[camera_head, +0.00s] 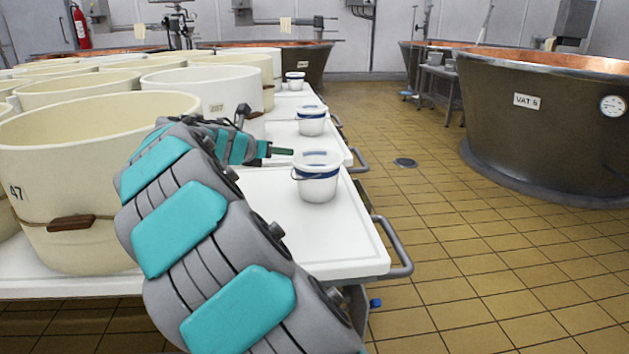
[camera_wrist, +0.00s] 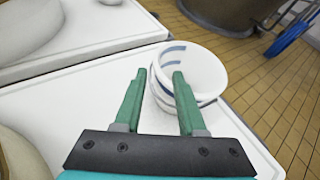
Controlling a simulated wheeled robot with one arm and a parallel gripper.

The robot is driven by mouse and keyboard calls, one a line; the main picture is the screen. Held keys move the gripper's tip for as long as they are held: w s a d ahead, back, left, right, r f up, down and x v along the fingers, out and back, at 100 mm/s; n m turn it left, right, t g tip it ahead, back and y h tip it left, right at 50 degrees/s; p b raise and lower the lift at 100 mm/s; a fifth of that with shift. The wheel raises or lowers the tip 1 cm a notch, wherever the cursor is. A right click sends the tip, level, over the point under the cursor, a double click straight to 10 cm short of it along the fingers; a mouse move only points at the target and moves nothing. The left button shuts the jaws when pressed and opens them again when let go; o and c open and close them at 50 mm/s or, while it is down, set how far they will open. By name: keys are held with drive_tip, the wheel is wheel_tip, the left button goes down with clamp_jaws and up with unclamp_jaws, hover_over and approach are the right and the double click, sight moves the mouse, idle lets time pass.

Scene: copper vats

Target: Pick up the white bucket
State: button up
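The nearest white bucket (camera_head: 317,188), with a blue band and a thin wire handle, stands upright on the near white cart (camera_head: 330,240), close to its right side. Two similar white buckets stand farther back, a middle one (camera_head: 311,124) and a far one (camera_head: 295,84). My gripper (camera_head: 282,151) is just left of the nearest bucket, around rim height. In the wrist view my gripper (camera_wrist: 160,76) is open with nothing between its green fingers. The nearest bucket (camera_wrist: 208,72) shows beyond them to the right, partly covered by the right finger. I cannot tell whether they touch.
A large cream tub (camera_head: 75,180) marked 47 stands left of my arm, with more tubs behind. The cart has a grey handle (camera_head: 399,250) at its right end. A large vat (camera_head: 545,130) stands at right. The tiled floor (camera_head: 450,255) between is open.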

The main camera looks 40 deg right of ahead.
sight(297, 154)
drive_tip(key=b+x, duration=0.1)
drive_tip(key=x, duration=0.7)
drive_tip(key=shift+a+f+b, duration=0.15)
drive_tip(key=shift+f+b, duration=0.05)
drive_tip(key=shift+b, duration=0.1)
drive_tip(key=shift+r, duration=0.1)
clamp_jaws()
idle(1.0)
